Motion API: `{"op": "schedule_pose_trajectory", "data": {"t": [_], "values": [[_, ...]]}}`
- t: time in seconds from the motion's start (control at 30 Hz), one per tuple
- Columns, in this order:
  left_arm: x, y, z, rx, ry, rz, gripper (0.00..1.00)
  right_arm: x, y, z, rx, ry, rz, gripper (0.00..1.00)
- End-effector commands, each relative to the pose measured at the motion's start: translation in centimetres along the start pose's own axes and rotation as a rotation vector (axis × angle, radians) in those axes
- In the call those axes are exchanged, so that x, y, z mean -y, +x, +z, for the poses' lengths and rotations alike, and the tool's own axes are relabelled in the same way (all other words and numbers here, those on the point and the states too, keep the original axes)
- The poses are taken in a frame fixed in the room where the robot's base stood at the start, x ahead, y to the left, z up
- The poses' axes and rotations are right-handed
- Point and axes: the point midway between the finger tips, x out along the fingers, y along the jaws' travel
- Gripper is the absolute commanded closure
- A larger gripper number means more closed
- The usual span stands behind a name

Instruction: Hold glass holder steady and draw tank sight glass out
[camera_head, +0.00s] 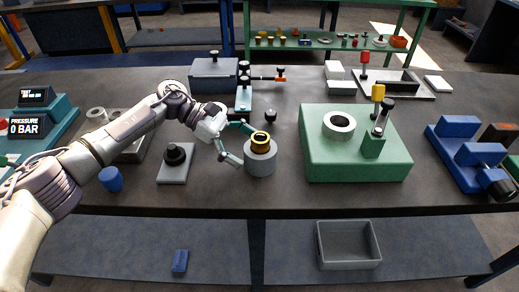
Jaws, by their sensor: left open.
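A clear tube with a dark cap, which looks like the tank sight glass (380,121), stands upright in a small green block, apparently the glass holder (373,146). The holder is on the front right of the green tank (331,160). My left gripper (246,146) is well to the left of the tank. It is open, its fingers at the left side of a grey cylinder (260,161) with a yellow ring on top. I cannot tell whether they touch it. My right gripper is not in view.
A blue fixture (470,152) stands to the right. A black knob on a grey plate (175,162) is left of the cylinder. The bench between cylinder and tank is clear.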

Motion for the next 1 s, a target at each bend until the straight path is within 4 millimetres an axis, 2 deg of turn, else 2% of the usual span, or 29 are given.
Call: {"op": "schedule_pose_trajectory", "data": {"t": [0.03, 0.2, 0.63, 0.67, 0.87, 0.97, 1.0], "values": [[0.0, 1.1, -0.6, 0.0, 0.001, -0.002, 0.0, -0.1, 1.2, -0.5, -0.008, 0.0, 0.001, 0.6], [0.0, 2.5, -0.4, 0.001, 0.001, -0.001, 0.0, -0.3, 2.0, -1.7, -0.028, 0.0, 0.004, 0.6], [0.0, 3.1, -0.1, 0.0, 0.001, 0.001, 0.0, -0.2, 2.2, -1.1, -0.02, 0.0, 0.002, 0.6], [0.0, 3.1, -0.1, 0.0, 0.001, 0.001, 0.02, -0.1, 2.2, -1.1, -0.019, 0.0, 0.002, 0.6], [0.0, 3.1, -0.2, 0.0, 0.001, 0.0, 0.35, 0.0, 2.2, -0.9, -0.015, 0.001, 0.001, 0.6], [0.0, 3.1, -0.2, 0.0, 0.0, 0.0, 0.37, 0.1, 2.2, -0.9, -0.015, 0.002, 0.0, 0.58], [0.0, 3.1, -0.2, 0.0, 0.0, 0.0, 0.37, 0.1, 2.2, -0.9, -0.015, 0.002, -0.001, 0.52]]}}
